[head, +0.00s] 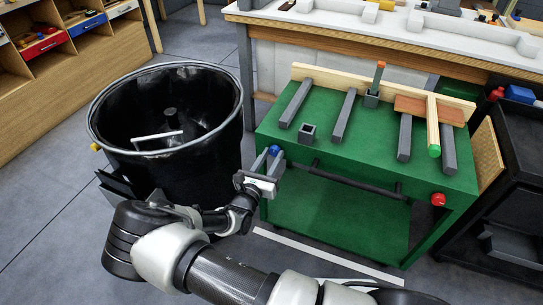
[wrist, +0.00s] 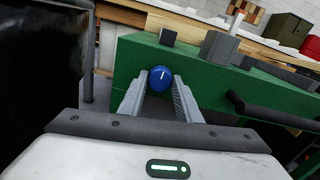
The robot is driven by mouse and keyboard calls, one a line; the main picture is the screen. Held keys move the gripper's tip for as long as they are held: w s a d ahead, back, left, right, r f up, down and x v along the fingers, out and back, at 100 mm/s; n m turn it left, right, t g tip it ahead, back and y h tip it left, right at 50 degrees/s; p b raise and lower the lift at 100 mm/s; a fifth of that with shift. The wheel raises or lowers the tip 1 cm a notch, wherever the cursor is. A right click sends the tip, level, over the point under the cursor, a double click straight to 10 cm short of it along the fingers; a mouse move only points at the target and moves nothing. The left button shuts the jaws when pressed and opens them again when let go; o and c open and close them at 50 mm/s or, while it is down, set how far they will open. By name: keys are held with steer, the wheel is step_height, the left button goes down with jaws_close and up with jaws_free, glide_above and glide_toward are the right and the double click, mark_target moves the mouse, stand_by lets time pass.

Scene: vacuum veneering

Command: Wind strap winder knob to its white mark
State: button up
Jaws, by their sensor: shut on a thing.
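A round blue knob (wrist: 161,77) sits at the left front corner of the green cart, and it also shows in the head view (head: 274,150). It has a short white line on its face, pointing nearly straight up in the wrist view. My gripper (wrist: 160,88) is shut on the blue knob, with one finger on each side. In the head view my gripper (head: 268,160) reaches the cart's corner from the front left. I cannot make out a separate white mark on the cart beside the knob.
The green cart (head: 330,150) carries grey bars, wooden strips and a small orange-tipped tool. A red knob (head: 438,199) is at its right front corner. A dark handle bar (head: 355,180) runs along its front. A big black bin (head: 215,150) stands close on the left.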

steer(key=m+p, duration=0.2)
steer(key=m, duration=0.1)
steer(key=shift+r, duration=0.15)
steer(key=m+p, duration=0.2)
steer(key=m, duration=0.1)
steer(key=shift+m, duration=0.4)
steer(key=m+p, duration=0.2)
steer(key=m, duration=0.1)
steer(key=shift+m, duration=0.3)
steer(key=m+p, duration=0.1)
steer(key=m, duration=0.2)
steer(key=shift+m+p, duration=0.3)
steer(key=m+p, duration=0.1)
steer(key=m, duration=0.2)
steer(key=shift+m, duration=0.3)
steer(key=m+p, duration=0.2)
steer(key=m, duration=0.1)
steer(key=shift+m, duration=0.3)
steer(key=m+p, duration=0.1)
steer(key=m, duration=0.3)
steer(key=shift+p, duration=0.4)
steer(key=shift+m+p, duration=0.55)
steer(key=shift+m, duration=1.05)
